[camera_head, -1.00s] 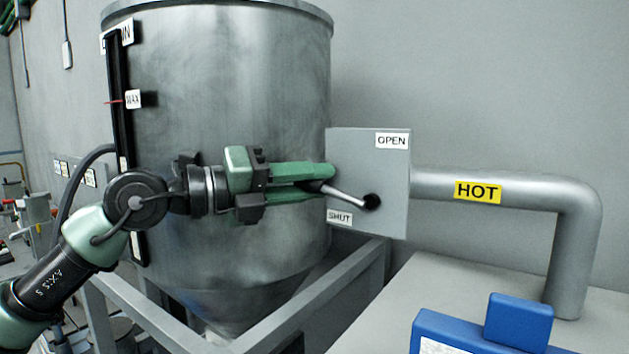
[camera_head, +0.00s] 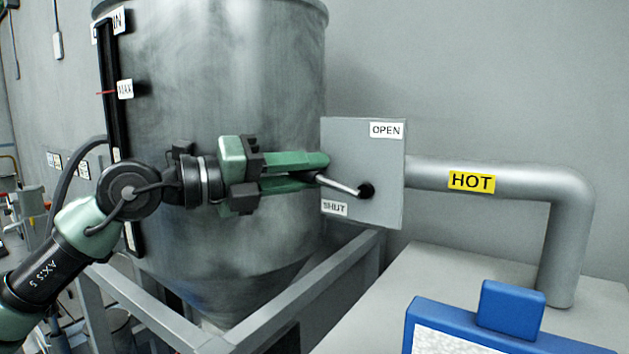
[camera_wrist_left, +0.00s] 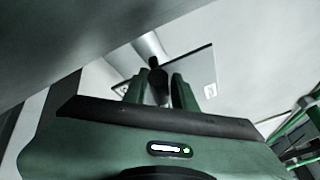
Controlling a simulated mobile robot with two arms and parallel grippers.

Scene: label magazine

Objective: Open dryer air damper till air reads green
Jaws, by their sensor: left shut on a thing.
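The damper plate (camera_head: 372,150) is a grey square in front of the steel dryer hopper (camera_head: 240,90), with an OPEN label (camera_head: 386,130) at its upper right and a SHUT label (camera_head: 335,208) at its lower left. The damper lever (camera_head: 340,186) runs from a dark pivot on the plate leftward and slightly up, its end nearer SHUT than OPEN. My left gripper (camera_head: 318,170) is shut on the lever's end. In the left wrist view the green fingers (camera_wrist_left: 158,90) enclose the lever's dark knob (camera_wrist_left: 157,76). My right gripper is not in view. No air reading is visible.
A silver pipe with a yellow HOT label (camera_head: 471,181) runs right from the plate and bends down to a pale bench top (camera_head: 410,290). A blue-framed object (camera_head: 460,325) stands at the front right. Grey frame rails (camera_head: 320,290) surround the hopper's base.

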